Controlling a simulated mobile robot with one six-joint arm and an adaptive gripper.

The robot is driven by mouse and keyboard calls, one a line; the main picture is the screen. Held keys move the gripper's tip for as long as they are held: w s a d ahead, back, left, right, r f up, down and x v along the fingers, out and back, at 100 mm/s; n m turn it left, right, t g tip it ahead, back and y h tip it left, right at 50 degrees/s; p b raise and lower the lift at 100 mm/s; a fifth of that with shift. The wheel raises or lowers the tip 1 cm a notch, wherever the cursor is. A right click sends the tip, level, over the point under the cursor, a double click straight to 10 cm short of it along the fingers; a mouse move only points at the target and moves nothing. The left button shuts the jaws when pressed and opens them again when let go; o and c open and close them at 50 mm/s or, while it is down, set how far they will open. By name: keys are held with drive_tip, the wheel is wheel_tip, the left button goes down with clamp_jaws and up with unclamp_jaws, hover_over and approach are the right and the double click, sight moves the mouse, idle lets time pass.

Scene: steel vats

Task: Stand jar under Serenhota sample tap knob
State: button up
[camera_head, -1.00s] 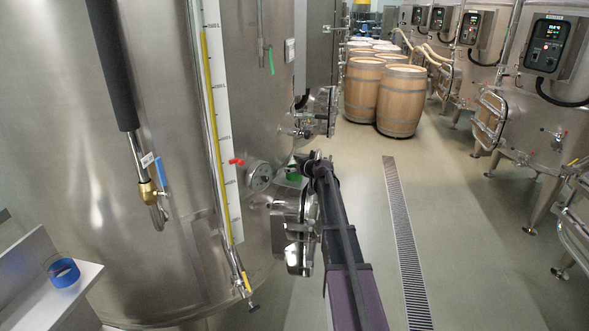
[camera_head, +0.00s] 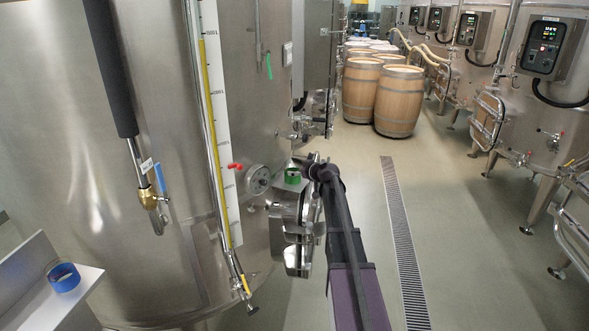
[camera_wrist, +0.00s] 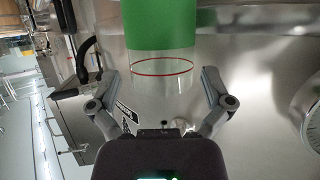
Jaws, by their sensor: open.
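A clear jar with a green band (camera_wrist: 160,25) and a thin red ring fills the upper middle of the wrist view. My gripper (camera_wrist: 160,75) is open, with one finger on each side of the jar's clear part and gaps showing at both sides. In the head view a green-topped thing, seemingly this jar (camera_head: 292,177), stands beside the steel vat's open round door, just left of my gripper (camera_head: 314,162). A red knob (camera_head: 235,166) sits on the near vat, left of a round dial. I cannot read which tap is Serenhota.
A blue-banded jar (camera_head: 63,278) stands on a grey shelf (camera_head: 30,285) at lower left. A brass valve with a blue lever (camera_head: 160,178) hangs at the near vat (camera_head: 60,120). Barrels (camera_head: 400,100) stand behind. The aisle around the floor drain (camera_head: 402,235) is clear.

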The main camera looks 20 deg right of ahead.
drive_tip(key=p+v, duration=0.2)
drive_tip(key=v, duration=0.6)
drive_tip(key=shift+p, duration=0.3)
drive_tip(key=shift+a, duration=0.1)
drive_tip(key=s+a+f+g+y, duration=0.1)
drive_tip(key=s+a+f+g, duration=0.4)
drive_tip(key=a, duration=0.6)
drive_tip(key=s+a+f+g+y, duration=0.1)
drive_tip(key=s+a+f+g, duration=0.15)
drive_tip(key=s+a, duration=0.65)
drive_tip(key=s+a+f+m+g+h, duration=0.1)
drive_tip(key=s+a+f+g+h, duration=0.1)
drive_tip(key=s, duration=0.6)
drive_tip(key=s+a+f+m+g+h, duration=0.1)
drive_tip(key=s+a+f+g+h, duration=0.1)
drive_tip(key=s+a+g, duration=0.2)
drive_tip(key=s+a, duration=0.3)
drive_tip(key=s, duration=0.1)
drive_tip(key=shift+s+a+h, duration=0.15)
drive_tip(key=shift+s+h, duration=0.15)
drive_tip(key=shift+s, duration=0.1)
